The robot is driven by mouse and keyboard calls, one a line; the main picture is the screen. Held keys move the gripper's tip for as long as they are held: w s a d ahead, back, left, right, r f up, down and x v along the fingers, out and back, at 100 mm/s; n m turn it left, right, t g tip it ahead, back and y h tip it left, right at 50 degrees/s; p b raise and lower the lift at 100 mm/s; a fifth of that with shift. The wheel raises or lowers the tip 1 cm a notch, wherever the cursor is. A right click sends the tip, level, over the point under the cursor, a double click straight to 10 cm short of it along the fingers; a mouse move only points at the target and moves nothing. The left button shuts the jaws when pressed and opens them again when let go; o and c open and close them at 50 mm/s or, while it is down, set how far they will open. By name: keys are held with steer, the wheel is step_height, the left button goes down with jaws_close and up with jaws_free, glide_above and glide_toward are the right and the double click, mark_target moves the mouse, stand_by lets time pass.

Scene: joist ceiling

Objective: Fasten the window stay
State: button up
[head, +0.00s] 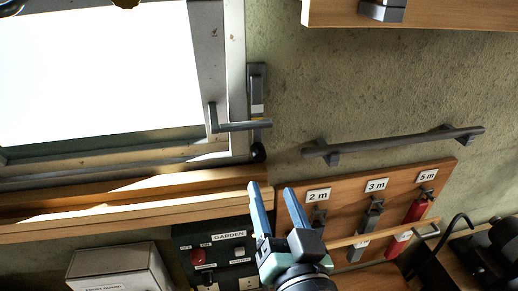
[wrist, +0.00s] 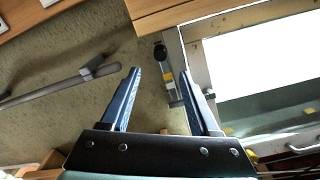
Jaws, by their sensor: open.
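The window (head: 212,60), with a pale frame and bright glass, is at the upper left in the head view. A grey lever arm (head: 240,126) runs sideways from its frame to a dark upright bracket (head: 257,85) on the wall; I cannot tell if it is latched. A dark round knob (head: 257,152) sits at the bracket's lower end and also shows in the wrist view (wrist: 160,51). My gripper (head: 272,189) is open and empty, below the knob and apart from it. In the wrist view its blue fingers (wrist: 161,74) point toward the bracket, the right finger overlapping it.
A wooden sill (head: 130,200) juts out below the window. A grey rail (head: 395,146) is on the wall at right, above a board (head: 340,205) with labelled tools. A garden switch panel (head: 215,255) and a white box (head: 118,268) are low at left.

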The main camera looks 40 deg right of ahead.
mark_target(261, 158)
steer(key=w+b, duration=0.1)
steer(key=w+d+b, duration=0.1)
steer(key=b, duration=0.1)
steer(key=shift+f, duration=0.3)
steer(key=b, duration=0.3)
steer(key=shift+w+d+b, duration=0.25)
steer(key=shift+w+b, duration=0.1)
steer(key=shift+b, duration=0.6)
steer(key=shift+w+d+b, duration=0.15)
steer(key=shift+d+b, duration=0.05)
steer(key=shift+b, duration=0.95)
steer(key=x, duration=0.7)
steer(key=shift+w+d+r, duration=0.15)
steer(key=shift+w+r, duration=0.2)
steer(key=shift+w, duration=0.05)
jaws_close()
